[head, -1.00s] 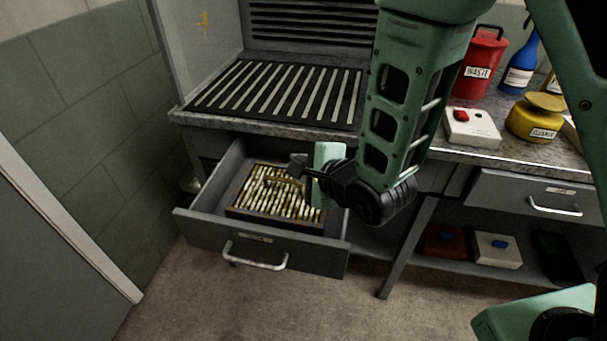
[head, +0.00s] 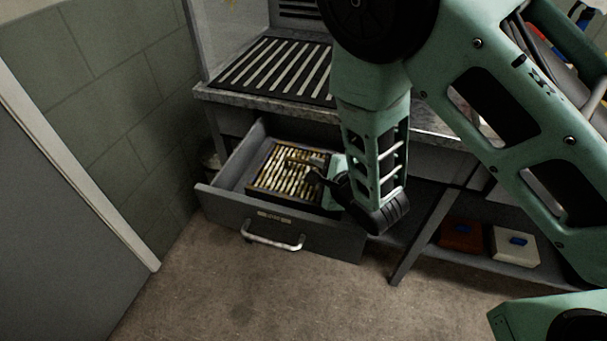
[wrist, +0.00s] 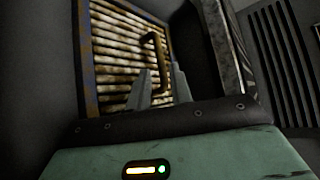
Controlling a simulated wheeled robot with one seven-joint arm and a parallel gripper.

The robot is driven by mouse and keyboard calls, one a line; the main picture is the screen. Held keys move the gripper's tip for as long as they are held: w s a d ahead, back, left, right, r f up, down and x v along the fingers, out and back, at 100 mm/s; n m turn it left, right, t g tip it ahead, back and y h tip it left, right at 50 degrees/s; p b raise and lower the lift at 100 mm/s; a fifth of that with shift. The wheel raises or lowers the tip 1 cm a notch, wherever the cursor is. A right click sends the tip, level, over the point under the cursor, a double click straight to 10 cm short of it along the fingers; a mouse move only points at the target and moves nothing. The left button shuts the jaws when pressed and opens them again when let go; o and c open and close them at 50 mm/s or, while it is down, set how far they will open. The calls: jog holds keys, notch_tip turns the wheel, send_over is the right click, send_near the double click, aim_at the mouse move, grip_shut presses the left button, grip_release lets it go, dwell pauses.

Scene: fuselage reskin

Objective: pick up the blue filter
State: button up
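The filter lies in the open drawer (head: 233,201). My gripper (head: 314,172) reaches into the drawer over the filter's right part. In the wrist view its two fingers (wrist: 160,82) are apart, with the handle's lower end between or just beyond them. Contact with the handle cannot be told.
The workbench with a slatted grille (head: 275,68) stands above the drawer. A red box (head: 461,236) and a white box (head: 513,246) sit on the lower shelf at right. A wall is close on the left. The floor in front of the drawer is clear.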

aim_at(305, 163)
jog(key=shift+p+x, duration=0.3)
jog(key=shift+x, duration=1.95)
grip_shut()
